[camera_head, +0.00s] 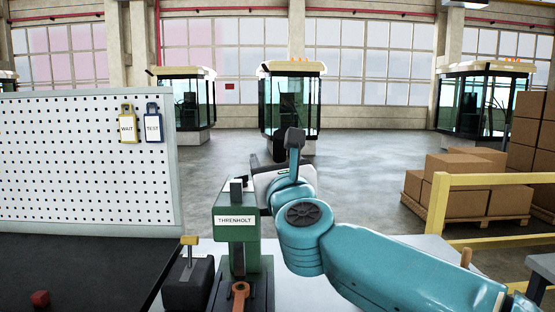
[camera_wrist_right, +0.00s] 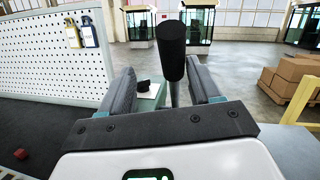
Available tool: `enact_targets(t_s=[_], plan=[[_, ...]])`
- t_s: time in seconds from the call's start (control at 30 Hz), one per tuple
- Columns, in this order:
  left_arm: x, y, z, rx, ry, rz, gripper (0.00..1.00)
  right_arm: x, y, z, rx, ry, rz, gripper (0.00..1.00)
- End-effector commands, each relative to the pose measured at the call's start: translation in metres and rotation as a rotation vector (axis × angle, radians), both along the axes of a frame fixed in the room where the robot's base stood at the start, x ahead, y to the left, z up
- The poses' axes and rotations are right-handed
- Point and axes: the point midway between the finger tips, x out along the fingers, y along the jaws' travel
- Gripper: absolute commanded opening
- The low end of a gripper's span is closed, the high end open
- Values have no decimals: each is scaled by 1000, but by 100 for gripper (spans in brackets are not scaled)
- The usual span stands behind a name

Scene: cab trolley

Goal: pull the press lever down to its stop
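The green press (camera_head: 236,222), labelled THRENHOLT, stands on the bench in the middle of the head view. Its top also shows in the right wrist view (camera_wrist_right: 150,96), beyond my fingers. The press lever (camera_wrist_right: 172,52) has a thick black grip on a thin rod. It stands up between the fingers of my right gripper (camera_wrist_right: 163,88), nearer the right finger. The fingers are apart, with gaps beside the rod. In the head view my right arm and hand hide most of the lever; a dark piece behind the hand may be its grip. My left gripper is not in view.
A dark box with a yellow-topped handle (camera_head: 190,241) stands left of the press. A pegboard (camera_head: 80,165) with WAIT and TEST tags rises behind the dark mat. A red block (camera_head: 40,299) lies at front left. A yellow rail (camera_head: 490,180) and cartons (camera_head: 465,180) stand right.

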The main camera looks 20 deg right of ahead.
Motion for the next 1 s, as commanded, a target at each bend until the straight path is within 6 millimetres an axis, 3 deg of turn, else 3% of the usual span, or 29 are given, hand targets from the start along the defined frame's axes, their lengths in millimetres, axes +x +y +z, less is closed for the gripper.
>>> enact_targets(t_s=[0.23,0.37,0.8,1.0], plan=[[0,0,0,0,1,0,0,-2,-2,2,2,-6,-4,63],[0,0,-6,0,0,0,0,-15,0,-1,4,-8,-2,63],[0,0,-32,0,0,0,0,-123,11,-23,5,-10,2,63],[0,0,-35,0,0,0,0,-153,14,-29,4,-8,0,63]])
